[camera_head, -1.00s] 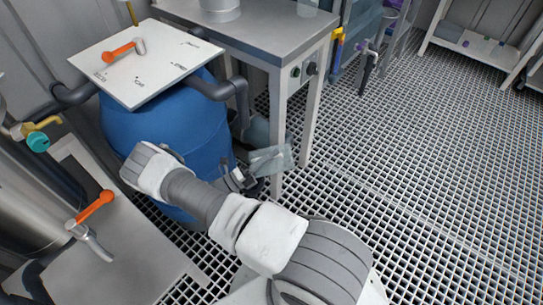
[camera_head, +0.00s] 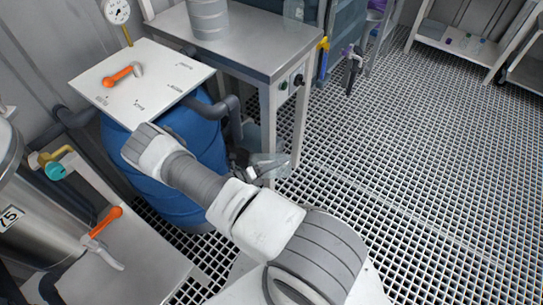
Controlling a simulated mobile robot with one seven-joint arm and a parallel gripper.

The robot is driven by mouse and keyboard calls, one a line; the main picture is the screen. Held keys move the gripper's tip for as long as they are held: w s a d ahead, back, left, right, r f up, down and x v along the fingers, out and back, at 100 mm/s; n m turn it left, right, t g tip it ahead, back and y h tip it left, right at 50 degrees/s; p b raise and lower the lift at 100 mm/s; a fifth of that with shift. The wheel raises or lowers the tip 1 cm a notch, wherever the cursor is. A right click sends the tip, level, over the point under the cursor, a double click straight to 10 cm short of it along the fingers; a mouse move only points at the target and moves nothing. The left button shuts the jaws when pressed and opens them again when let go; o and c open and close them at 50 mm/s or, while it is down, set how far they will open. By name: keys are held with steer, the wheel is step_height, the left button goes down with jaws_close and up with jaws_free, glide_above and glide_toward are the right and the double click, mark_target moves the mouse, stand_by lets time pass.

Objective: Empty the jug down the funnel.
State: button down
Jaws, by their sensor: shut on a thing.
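A clear, see-through vessel, apparently the jug (camera_head: 272,166), is at the end of my arm, beside the blue drum and in front of the bench leg. My gripper (camera_head: 247,168) is shut on it, low over the floor grating. The jug's contents and exact tilt are hard to make out through the clear wall. Part of my gripper is hidden behind my arm. I cannot make out a funnel in this view.
The blue drum (camera_head: 176,197) stands left of the jug under a white board (camera_head: 150,88) with an orange-handled valve. A steel bench (camera_head: 252,47) carries a metal cylinder (camera_head: 208,20). A steel vessel is at far left. Open grating (camera_head: 420,170) lies to the right.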

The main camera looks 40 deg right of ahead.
steer(key=d+y+p, duration=0.1)
steer(key=p, duration=0.1)
steer(key=s+d+y+p, duration=0.1)
steer(key=p, duration=0.1)
steer(key=s+d+m+y+p, duration=0.1)
steer(key=d+p, duration=0.1)
steer(key=p, duration=0.1)
steer(key=shift+r+t+y, duration=0.3)
steer(key=shift+y, duration=0.1)
steer(key=shift+d+f+p, duration=0.1)
steer(key=shift+d+p, duration=0.1)
steer(key=shift+p, duration=0.3)
steer(key=shift+s+d+f+m+y, duration=0.1)
steer(key=shift+s+f+m+y, duration=0.05)
steer(key=shift+f+m+y, duration=0.2)
